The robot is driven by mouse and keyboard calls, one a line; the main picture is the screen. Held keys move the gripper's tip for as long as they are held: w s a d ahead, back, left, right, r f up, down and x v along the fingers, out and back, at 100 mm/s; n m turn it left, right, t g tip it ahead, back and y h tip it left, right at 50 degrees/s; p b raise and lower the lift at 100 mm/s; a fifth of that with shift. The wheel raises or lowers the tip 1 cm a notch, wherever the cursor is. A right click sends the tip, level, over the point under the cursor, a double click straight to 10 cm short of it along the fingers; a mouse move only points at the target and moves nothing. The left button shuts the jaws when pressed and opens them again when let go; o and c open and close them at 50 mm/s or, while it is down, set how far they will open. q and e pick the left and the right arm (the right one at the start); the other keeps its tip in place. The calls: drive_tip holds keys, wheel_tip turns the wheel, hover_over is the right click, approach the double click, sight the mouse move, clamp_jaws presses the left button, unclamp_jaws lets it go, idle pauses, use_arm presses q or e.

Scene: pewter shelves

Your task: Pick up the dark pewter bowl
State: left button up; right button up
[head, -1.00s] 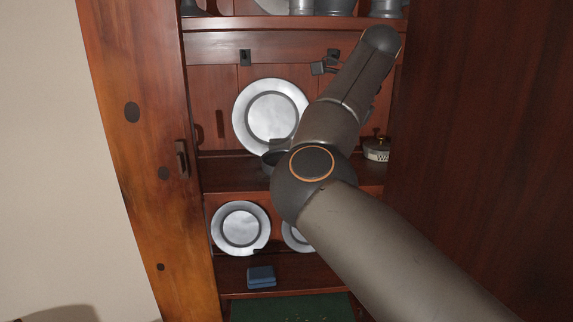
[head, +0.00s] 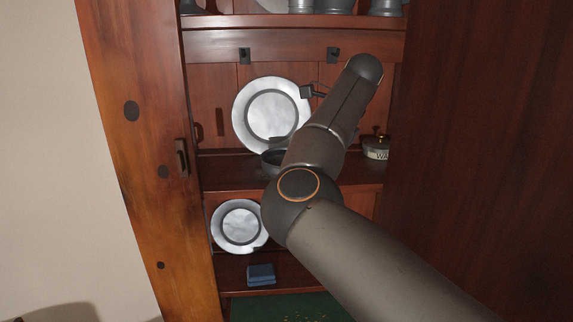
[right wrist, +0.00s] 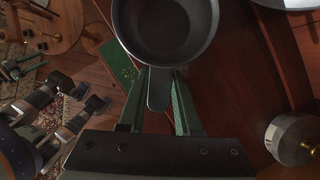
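The dark pewter bowl (head: 273,162) stands on the middle shelf, in front of a large plate and partly hidden by my right arm. In the right wrist view the bowl (right wrist: 167,28) is at the top, round and dark, with a flat tab handle pointing toward my gripper. My right gripper (right wrist: 161,88) is open. Its two green fingers stand on either side of the handle, with gaps visible. In the head view my arm hides the right fingers.
A large pewter plate (head: 248,120) leans behind the bowl. A lidded canister (head: 376,150) stands to the right on the same shelf, also in the right wrist view (right wrist: 291,138). Below are another plate (head: 239,246) and a blue block (head: 261,274). A wooden cabinet side (head: 480,130) bounds the right.

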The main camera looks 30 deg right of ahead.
clamp_jaws()
drive_tip(key=shift+r, duration=0.15)
idle(0.4)
